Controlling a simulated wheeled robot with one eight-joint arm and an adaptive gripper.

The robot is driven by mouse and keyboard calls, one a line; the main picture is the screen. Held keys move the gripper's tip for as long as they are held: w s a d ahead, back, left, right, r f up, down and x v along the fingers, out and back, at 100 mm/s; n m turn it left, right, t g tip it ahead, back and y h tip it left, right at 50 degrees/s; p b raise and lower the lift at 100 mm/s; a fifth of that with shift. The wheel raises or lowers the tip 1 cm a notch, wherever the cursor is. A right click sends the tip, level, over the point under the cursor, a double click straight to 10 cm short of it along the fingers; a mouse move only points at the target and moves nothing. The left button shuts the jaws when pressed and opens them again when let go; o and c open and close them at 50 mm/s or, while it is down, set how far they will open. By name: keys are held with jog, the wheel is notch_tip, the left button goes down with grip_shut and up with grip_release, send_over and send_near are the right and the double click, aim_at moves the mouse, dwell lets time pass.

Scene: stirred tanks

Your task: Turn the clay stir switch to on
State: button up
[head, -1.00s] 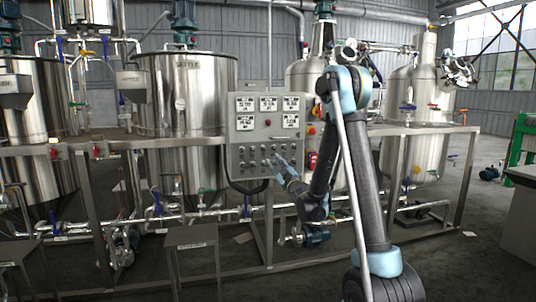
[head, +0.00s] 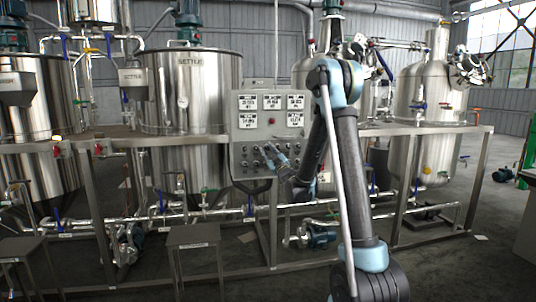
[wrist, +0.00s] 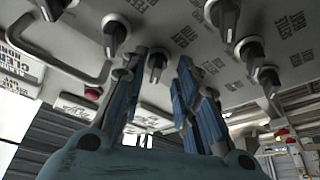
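The grey control panel (head: 240,122) stands in the middle of the head view, with rows of small dark switches on its lower half. My gripper (head: 266,155) is in front of those switches and partly covers them. In the wrist view my gripper (wrist: 160,88) has its two blue-grey fingers spread apart. A black rotary switch (wrist: 156,65) shows in the gap between the fingertips, close to them; I cannot tell if either finger touches it.
Other black switches (wrist: 252,52) sit close on both sides of the fingers. A grey bar handle (wrist: 60,66) is at the panel's left in the wrist view. Steel tanks (head: 190,92) and a pipe frame (head: 100,195) surround the panel. A small stand (head: 194,236) is in front.

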jog(key=shift+d, duration=0.2)
grip_shut()
jog(key=shift+a, duration=0.1)
jog(key=shift+m, duration=0.3)
jog(key=m+t+h, duration=0.1)
jog(key=m+h, duration=0.1)
jog(key=m, duration=0.3)
jog(key=m+h, duration=0.3)
jog(key=m, duration=0.3)
jog(key=m+t+h, duration=0.1)
jog(key=m+h, duration=0.2)
jog(key=m, duration=0.2)
jog(key=shift+a+m+t, duration=0.25)
jog(key=shift+m+t, duration=0.05)
jog(key=shift+m, duration=0.1)
jog(key=shift+h, duration=0.3)
